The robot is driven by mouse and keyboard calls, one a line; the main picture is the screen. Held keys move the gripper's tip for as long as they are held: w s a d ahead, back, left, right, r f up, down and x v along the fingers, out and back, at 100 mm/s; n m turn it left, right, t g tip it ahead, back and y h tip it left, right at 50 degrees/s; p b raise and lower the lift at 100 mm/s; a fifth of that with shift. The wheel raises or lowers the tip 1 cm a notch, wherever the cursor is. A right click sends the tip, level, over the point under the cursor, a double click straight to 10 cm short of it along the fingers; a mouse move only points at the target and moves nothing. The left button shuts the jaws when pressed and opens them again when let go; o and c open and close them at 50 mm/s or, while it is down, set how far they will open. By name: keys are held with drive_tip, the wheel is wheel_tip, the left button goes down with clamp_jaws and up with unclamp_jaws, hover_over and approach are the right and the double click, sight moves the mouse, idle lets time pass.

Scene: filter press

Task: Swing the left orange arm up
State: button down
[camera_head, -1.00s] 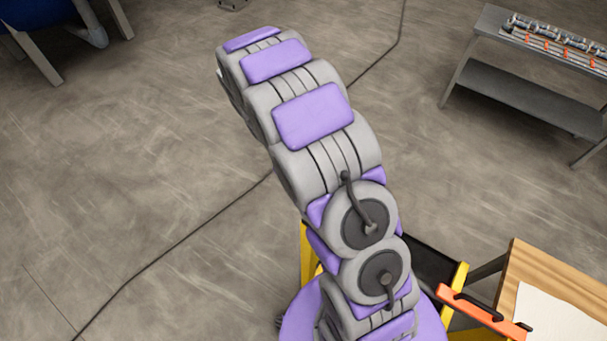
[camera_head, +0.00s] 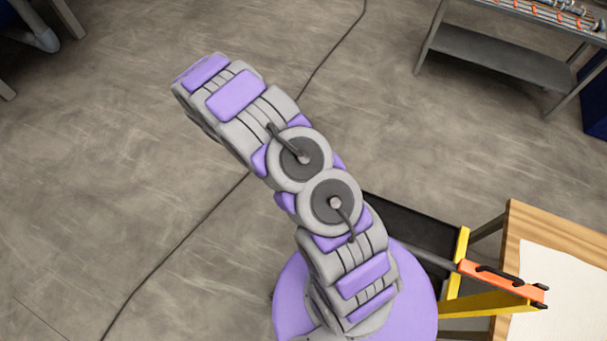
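An orange arm (camera_head: 500,281) with a black handle (camera_head: 500,272) shows at the lower right. It lies beside a yellow frame (camera_head: 458,262) and reaches to the wooden-edged plate with a white sheet. A dark tray-like part (camera_head: 415,228) of the press lies behind my arm. Only this one orange arm is in view. My own grey and purple arm fills the middle, its far end pointing to the upper left, away from the orange arm. My gripper's fingers do not show.
A wooden-edged plate with a white sheet (camera_head: 570,285) stands at the right edge. A metal bench (camera_head: 500,58) with parts on top stands at the upper right. A cable (camera_head: 215,205) crosses the floor. The floor at left is open.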

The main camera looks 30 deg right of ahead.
drive_tip(key=shift+f, duration=0.1)
idle(0.4)
drive_tip(key=c, duration=1.3)
unclamp_jaws()
drive_tip(key=shift+w+a, duration=0.1)
drive_tip(key=shift+w, duration=0.15)
drive_tip(key=shift+o, duration=0.9)
drive_tip(key=shift+s+a, duration=0.1)
drive_tip(key=shift+s, duration=0.05)
drive_tip(key=shift+s, duration=0.1)
